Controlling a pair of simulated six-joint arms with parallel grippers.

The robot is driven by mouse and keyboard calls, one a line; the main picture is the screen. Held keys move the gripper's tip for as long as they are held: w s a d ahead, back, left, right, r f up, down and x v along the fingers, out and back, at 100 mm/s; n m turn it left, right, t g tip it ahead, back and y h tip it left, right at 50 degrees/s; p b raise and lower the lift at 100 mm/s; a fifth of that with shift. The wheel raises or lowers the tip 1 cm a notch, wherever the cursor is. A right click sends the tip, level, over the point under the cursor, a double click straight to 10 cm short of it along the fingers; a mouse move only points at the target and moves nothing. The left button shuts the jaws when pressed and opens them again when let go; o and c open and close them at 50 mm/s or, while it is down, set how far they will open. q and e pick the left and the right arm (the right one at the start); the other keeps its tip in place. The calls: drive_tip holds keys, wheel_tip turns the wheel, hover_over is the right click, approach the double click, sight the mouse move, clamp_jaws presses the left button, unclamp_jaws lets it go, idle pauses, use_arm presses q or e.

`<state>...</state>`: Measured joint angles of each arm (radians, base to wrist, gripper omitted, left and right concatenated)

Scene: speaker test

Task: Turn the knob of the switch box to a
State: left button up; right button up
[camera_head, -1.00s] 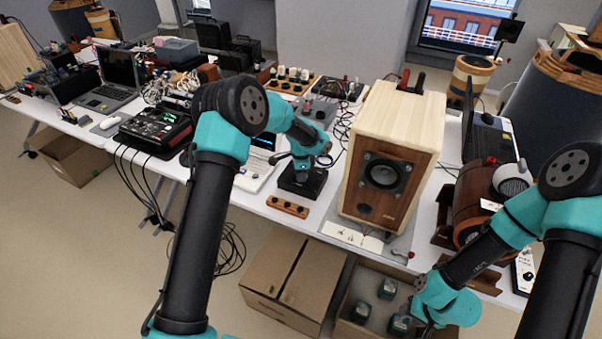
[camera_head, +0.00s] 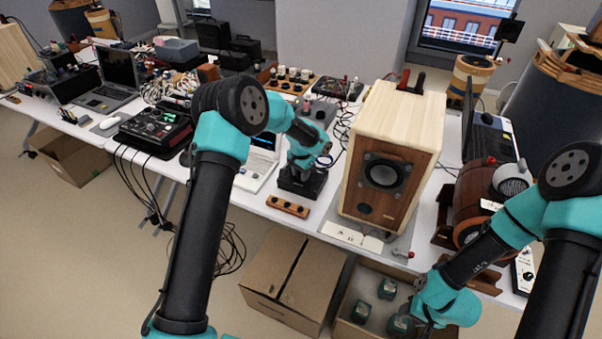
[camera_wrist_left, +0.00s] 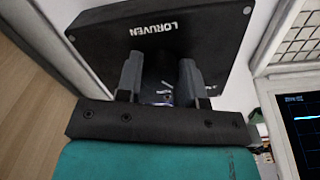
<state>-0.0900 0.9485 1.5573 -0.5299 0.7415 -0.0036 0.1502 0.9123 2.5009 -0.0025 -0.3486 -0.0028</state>
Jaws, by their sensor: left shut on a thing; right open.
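The switch box (camera_head: 302,190) is a small black box on the white table, left of the wooden speaker. In the left wrist view the box (camera_wrist_left: 100,38) shows white lettering "LORUVEN" and a few white marks between my fingers. My left gripper (camera_head: 303,173) points down onto the box top. In the left wrist view its two dark fingers (camera_wrist_left: 159,82) stand on either side of the knob, which is mostly hidden; they are shut on it. The letters around the knob cannot be read. My right gripper (camera_head: 430,322) is low at the right, open, by a carton in front of the table.
The wooden speaker (camera_head: 395,150) stands close right of the box. A small orange-brown strip with dark knobs (camera_head: 288,206) lies in front.

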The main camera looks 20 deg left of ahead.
use_arm(q)
drive_tip(key=shift+n, duration=0.5)
drive_tip(key=o, duration=0.9)
drive_tip(key=shift+r, duration=0.1)
wheel_tip(320, 180, up, 17)
drive_tip(key=shift+r, duration=0.15)
idle(0.4)
